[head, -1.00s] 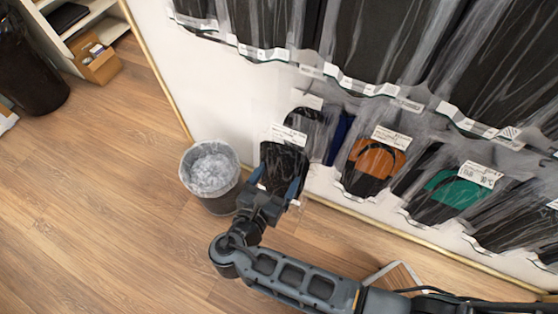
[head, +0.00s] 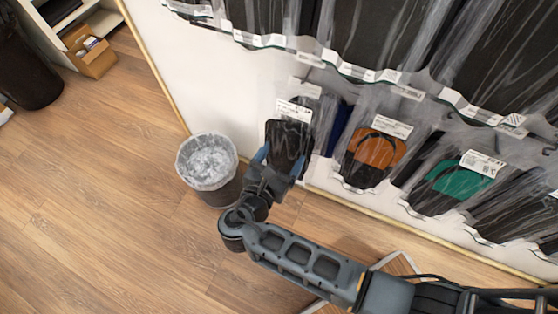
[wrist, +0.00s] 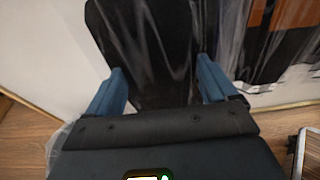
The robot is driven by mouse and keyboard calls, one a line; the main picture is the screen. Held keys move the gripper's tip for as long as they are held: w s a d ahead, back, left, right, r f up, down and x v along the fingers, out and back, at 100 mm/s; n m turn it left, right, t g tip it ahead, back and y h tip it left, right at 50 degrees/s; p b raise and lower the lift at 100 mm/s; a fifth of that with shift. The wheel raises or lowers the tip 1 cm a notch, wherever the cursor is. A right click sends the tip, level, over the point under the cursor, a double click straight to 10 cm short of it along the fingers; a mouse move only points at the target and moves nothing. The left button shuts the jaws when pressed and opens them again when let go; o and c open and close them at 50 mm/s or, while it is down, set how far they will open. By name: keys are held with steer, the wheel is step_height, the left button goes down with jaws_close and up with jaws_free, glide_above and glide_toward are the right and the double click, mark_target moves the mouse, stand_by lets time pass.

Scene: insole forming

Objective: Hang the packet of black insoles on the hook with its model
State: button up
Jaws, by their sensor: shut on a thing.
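The packet of black insoles (head: 289,141) is a dark, plastic-wrapped packet with a white label at its top in the head view. My gripper (head: 278,166) is shut on its lower part and holds it upright before the white wall panel. The wrist view shows the packet (wrist: 145,45) between the two blue fingers of my gripper (wrist: 158,90). A white label (head: 305,88) shows just above the packet, beside the left end of the lower row. The hook itself is hidden or too small to make out.
Packets with orange insoles (head: 376,150) and green insoles (head: 460,182) hang to the right. Large black packets (head: 370,35) hang in the row above. A lined waste bin (head: 208,162) stands on the floor left of my gripper.

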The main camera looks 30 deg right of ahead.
steer(key=shift+r+b+x, duration=0.2)
steer(key=shift+b+x, duration=0.35)
steer(key=shift+x, duration=0.7)
steer(key=shift+r+b+x, duration=0.15)
steer(key=shift+b+x, duration=0.4)
steer(key=shift+x, duration=0.65)
steer(key=shift+w+d+f, duration=0.3)
steer(key=shift+w+d, duration=0.05)
steer(key=shift+d, duration=0.2)
steer(key=shift+f+p, duration=0.1)
steer(key=shift+p, duration=0.2)
steer(key=shift+f, duration=0.1)
steer(key=o, duration=0.9)
steer(key=shift+p+v, duration=0.95)
steer(key=shift+v, duration=2.95)
